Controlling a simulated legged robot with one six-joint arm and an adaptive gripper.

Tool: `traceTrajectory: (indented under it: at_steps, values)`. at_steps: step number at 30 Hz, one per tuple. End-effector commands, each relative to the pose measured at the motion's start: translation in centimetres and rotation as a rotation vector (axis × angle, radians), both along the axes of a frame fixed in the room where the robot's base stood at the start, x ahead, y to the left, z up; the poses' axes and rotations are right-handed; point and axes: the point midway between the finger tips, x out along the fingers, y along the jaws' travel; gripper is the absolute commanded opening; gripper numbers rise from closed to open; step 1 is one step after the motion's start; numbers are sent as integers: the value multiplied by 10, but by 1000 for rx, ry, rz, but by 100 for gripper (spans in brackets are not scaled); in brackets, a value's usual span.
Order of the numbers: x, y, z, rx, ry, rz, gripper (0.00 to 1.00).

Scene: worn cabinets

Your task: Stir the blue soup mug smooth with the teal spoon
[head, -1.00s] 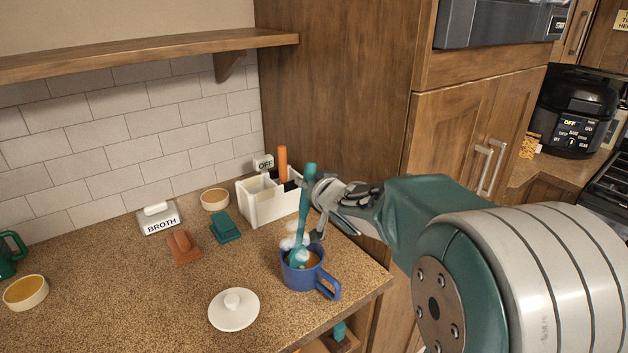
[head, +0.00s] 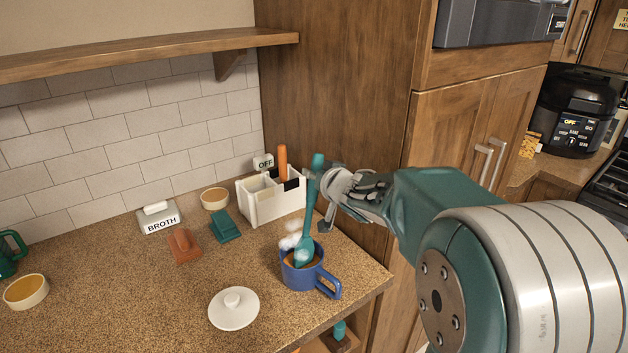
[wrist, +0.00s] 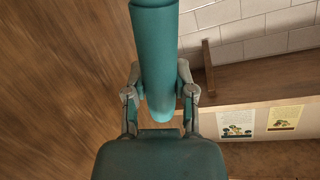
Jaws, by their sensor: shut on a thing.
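The blue soup mug (head: 300,277) stands near the counter's right front edge, its handle toward the lower right. Brown soup shows inside, with pale steam-like puffs above it. The teal spoon (head: 310,210) stands in the mug, slightly tilted, its bowl end down at the soup and its handle top leaning right. My gripper (head: 325,190) is shut on the spoon's handle above the mug. In the wrist view the teal handle (wrist: 155,60) runs between my fingers. The mug is not visible in the wrist view.
A white lid (head: 234,308) lies left of the mug. A white divided caddy (head: 262,205) with an orange-handled tool stands behind it. A BROTH sign (head: 159,217), orange and teal blocks and small bowls sit further left. A tall wooden cabinet (head: 340,100) rises close behind my gripper.

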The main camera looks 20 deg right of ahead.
Motion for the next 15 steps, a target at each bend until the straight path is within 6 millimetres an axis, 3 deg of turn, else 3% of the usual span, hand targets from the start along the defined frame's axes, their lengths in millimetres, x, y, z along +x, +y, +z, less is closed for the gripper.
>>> traceTrajectory:
  at_steps: [15]
  values:
    - [10, -10, 33, -1, -1, -3, 0]
